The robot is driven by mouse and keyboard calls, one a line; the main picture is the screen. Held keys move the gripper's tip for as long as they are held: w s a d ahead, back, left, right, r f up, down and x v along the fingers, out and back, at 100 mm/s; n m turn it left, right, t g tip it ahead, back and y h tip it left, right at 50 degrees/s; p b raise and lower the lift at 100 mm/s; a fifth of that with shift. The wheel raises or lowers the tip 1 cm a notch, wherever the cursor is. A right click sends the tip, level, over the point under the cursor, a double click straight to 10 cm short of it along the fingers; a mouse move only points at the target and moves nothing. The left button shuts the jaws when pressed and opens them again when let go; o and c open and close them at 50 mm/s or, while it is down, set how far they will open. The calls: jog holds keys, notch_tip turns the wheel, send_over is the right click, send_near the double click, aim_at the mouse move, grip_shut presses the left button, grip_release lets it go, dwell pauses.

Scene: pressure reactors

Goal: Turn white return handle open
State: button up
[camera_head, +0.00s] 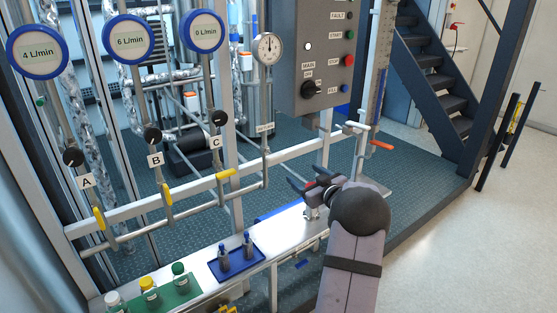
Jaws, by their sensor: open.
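A small pale handle (355,127) sits on a valve by the vertical pipe right of the control panel; I cannot tell for sure that it is the white return handle. A small label (265,127), too small to read, hangs on the pipe under the round gauge. My gripper (291,180) is in the middle right, its dark fingers spread apart and pointing left. No object shows between them. It is below and left of the pale handle, apart from it. My dark wrist and arm hide part of the bench behind them.
Yellow handles (100,218) sit on the pipes labelled A, B and C. An orange handle (382,145) sticks out at right. The bench (205,277) holds a blue tray (222,277) and a green mat (182,296) with bottles. The control panel (322,60) stands behind; floor at right is clear.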

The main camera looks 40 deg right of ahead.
aim_at(277, 157)
jog(key=a+r+t+y, duration=0.2)
jog(key=a+r+y, duration=0.1)
jog(key=a+r, duration=0.2)
jog(key=shift+w+f+p, duration=0.2)
jog(key=shift+w+p, duration=0.8)
jog(key=shift+w, duration=3.1)
jog(key=c, duration=1)
